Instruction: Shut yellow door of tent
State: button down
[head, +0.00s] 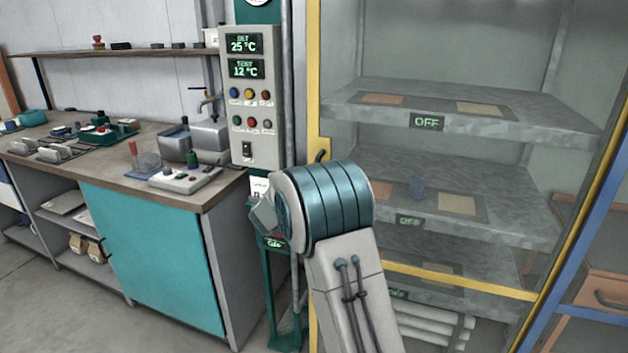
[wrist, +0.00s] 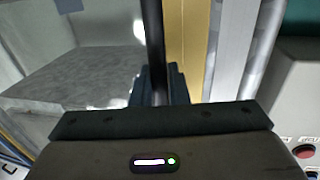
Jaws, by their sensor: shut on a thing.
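The tent's yellow-framed clear door (head: 314,60) stands on the right in the head view, in front of the grey shelves. Its left yellow edge lies close beside the tent's grey post; I cannot tell whether it is fully shut. The dark upright door handle (head: 320,156) shows just above my arm joint. In the wrist view the handle (wrist: 153,40) is a black bar running down to my gripper (wrist: 160,82), which is shut on it. The door's yellow strip (wrist: 187,50) is right of the bar. In the head view my arm hides the gripper.
A control box (head: 248,95) with displays and buttons is left of the tent. A workbench (head: 115,165) with tools, a sink and a teal cabinet (head: 150,255) stands further left. A blue frame (head: 585,250) is at the right. Bare floor (head: 50,305) shows at lower left.

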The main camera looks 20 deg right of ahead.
jog(key=shift+w+a+r, duration=0.1)
jog(key=shift+r, duration=0.05)
jog(key=c, duration=1.8)
grip_release()
jog(key=o, duration=0.3)
jog(key=shift+w+a, duration=0.1)
jog(key=shift+w, duration=0.05)
jog(key=b+v, duration=0.1)
jog(key=v, duration=1.3)
